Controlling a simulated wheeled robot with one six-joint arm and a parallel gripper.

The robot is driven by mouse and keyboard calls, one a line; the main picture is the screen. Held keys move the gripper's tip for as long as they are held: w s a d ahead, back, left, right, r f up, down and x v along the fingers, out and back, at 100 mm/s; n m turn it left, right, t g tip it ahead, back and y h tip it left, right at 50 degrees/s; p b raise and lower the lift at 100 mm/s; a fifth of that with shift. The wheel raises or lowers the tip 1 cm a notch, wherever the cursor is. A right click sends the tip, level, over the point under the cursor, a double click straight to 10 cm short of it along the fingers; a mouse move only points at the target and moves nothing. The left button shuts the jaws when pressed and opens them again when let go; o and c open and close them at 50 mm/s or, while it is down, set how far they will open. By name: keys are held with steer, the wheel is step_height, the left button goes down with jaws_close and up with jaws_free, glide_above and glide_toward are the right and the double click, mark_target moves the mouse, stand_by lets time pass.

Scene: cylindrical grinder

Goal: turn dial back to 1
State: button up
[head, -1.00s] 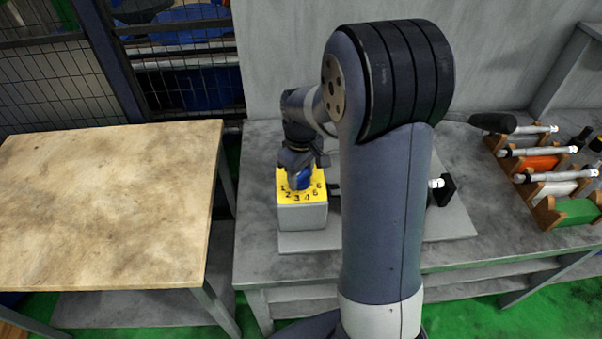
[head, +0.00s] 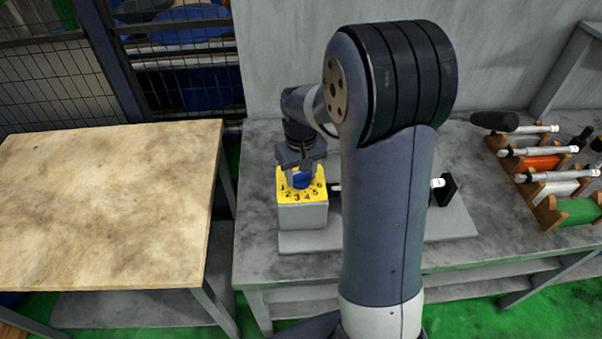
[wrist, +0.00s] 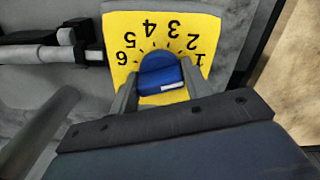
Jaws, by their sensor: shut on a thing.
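The blue dial (head: 302,181) sits on a yellow plate (head: 288,196) marked 1 to 6, on top of a grey box. In the wrist view the dial (wrist: 158,68) carries a white stripe on its raised grip. I cannot tell exactly which number it marks. My gripper (head: 303,178) comes down from above and behind the dial. Its two fingers are on either side of the dial, shut on it, as the wrist view also shows (wrist: 161,88). The numbers are visible, and my gripper hides part of the plate's back.
The box stands on a grey base plate (head: 300,242) on the workbench (head: 258,200). A shaft and a black end piece (head: 447,190) lie to the right, partly behind my arm. Micrometers in wooden racks (head: 548,214) stand at the far right. A bare wooden table (head: 105,205) is at left.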

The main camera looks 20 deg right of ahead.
steer(key=shift+m, duration=0.4)
steer(key=o, duration=1)
steer(key=shift+c, duration=0.2)
step_height(320, 180, up, 11)
steer(key=shift+b, duration=0.4)
steer(key=shift+f, duration=0.2)
step_height(320, 180, down, 10)
steer(key=shift+f+p, duration=0.2)
steer(key=shift+p, duration=0.2)
steer(key=shift+f+n, duration=0.1)
steer(key=shift+n, duration=0.2)
